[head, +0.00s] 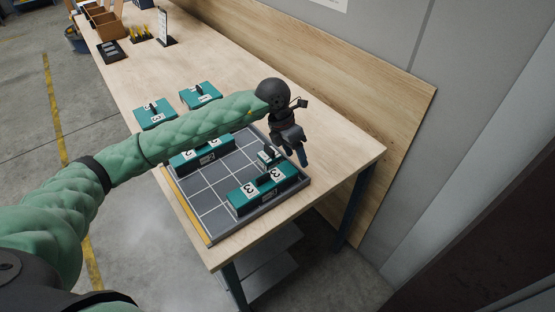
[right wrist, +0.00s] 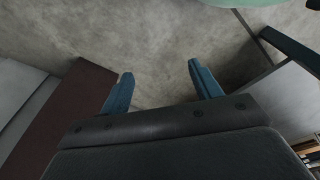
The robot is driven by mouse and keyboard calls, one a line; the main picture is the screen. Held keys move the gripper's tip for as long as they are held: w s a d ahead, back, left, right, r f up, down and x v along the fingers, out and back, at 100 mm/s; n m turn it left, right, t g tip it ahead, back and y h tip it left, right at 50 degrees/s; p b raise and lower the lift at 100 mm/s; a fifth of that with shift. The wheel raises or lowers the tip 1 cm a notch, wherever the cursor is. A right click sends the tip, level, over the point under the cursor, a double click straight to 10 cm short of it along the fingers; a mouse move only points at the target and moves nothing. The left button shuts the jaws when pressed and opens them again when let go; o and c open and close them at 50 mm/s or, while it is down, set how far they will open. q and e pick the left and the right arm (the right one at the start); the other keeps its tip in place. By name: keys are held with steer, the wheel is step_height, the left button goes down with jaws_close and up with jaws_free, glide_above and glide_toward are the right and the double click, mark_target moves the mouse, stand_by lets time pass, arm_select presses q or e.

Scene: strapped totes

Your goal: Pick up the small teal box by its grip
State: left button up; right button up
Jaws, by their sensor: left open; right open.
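The small teal box (head: 262,164) has a white label and a dark grip on top. In the head view it stands in the grey tray (head: 213,232), close behind a long teal box marked 3 (head: 245,206). My left gripper (head: 302,157) is open and points down, just right of the small box in the picture. It appears apart from the box, though its height above the tray is hard to judge. My right gripper (right wrist: 160,69) is open and empty in the right wrist view, with bare floor beyond its fingers.
Another teal box (head: 190,163) sits at the tray's far left, partly behind my left arm. Two teal boxes, one to the left (head: 156,117) and one to the right (head: 201,97), lie on the wooden table (head: 345,150). A wooden backboard (head: 380,110) runs along the table.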

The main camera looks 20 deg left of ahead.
mark_target(269, 154)
arm_select(q)
steer(key=w+a+y, duration=0.1)
steer(key=a, duration=0.1)
steer(key=w+a+y+b, duration=0.1)
steer(key=a, duration=0.2)
steer(key=w+a+y, duration=0.2)
steer(key=a, duration=0.1)
steer(key=shift+w+a+f+n+t+b, duration=0.1)
steer(key=shift+f+n+t+b, duration=0.1)
steer(key=shift+n+t+b, duration=0.15)
steer(key=shift+f, duration=0.6)
steer(key=shift+f+p, duration=0.45)
steer(key=shift+f, duration=0.4)
steer(key=f+p, duration=0.2)
steer(key=f, duration=0.1)
steer(key=f+p, duration=0.1)
steer(key=shift+s+a+f, duration=0.2)
steer(key=shift+a, duration=0.05)
steer(key=shift+f, duration=0.4)
arm_select(e)
steer(key=s+d+f, duration=0.3)
steer(key=f, duration=0.6)
steer(key=shift+t, duration=0.3)
steer(key=shift+d, duration=0.1)
arm_select(q)
steer(key=c, duration=0.7)
arm_select(e)
steer(key=shift+d, duration=0.1)
